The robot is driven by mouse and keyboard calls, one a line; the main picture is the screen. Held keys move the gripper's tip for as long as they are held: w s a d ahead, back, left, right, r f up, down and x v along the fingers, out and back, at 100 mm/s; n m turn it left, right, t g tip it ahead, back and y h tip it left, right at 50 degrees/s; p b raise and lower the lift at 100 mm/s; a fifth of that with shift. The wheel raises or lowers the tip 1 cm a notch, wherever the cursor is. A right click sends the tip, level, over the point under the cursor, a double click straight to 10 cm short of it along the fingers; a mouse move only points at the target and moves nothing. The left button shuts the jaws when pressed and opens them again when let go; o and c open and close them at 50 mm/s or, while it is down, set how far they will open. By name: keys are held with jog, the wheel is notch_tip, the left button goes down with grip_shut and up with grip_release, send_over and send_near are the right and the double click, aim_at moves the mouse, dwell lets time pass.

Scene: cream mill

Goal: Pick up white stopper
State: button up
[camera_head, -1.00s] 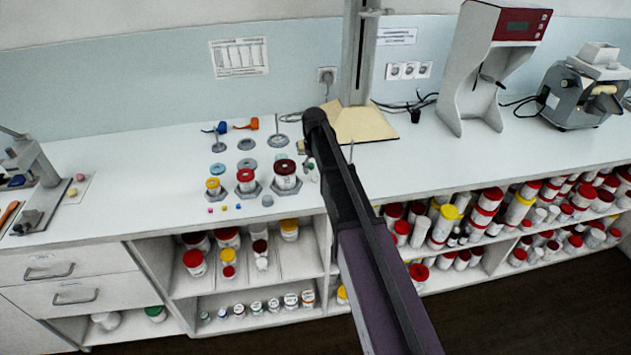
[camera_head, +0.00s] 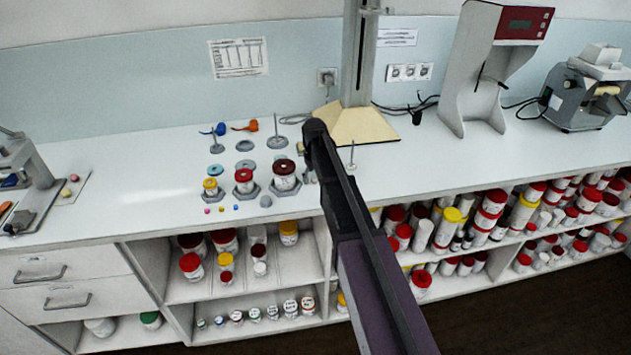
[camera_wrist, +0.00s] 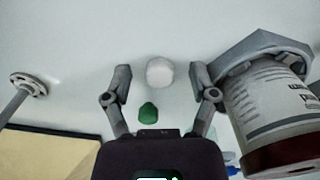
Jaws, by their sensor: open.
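The white stopper (camera_wrist: 159,73) is a small round white piece on the white bench top in the wrist view. My gripper (camera_wrist: 160,80) is open, with one finger on each side of the stopper and a visible gap at both sides. From this angle I cannot tell how far the fingertips are above the bench. A green stopper (camera_wrist: 148,112) lies just nearer to my palm, also between the finger lines. In the head view my arm hides the stopper and most of the gripper.
A large jar in a grey hexagonal holder (camera_wrist: 262,45) stands close to my right finger; this dark-red-lidded jar (camera_head: 284,174) also shows in the head view. A thin rod stand (camera_wrist: 28,84) and a beige board (camera_wrist: 50,145) lie to the left in the wrist view.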

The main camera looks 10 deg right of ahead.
aim_at(315, 177)
jog(key=c, duration=0.8)
jog(key=shift+c, duration=0.2)
jog(key=shift+r, duration=0.2)
notch_tip(315, 177, up, 4)
jog(key=p, duration=0.4)
jog(key=shift+f, duration=0.2)
jog(key=s+d+r+p, duration=0.1)
jog(key=s+d, duration=0.2)
jog(key=s, duration=1.2)
jog(key=shift+s+d, duration=0.2)
jog(key=shift+s, duration=0.2)
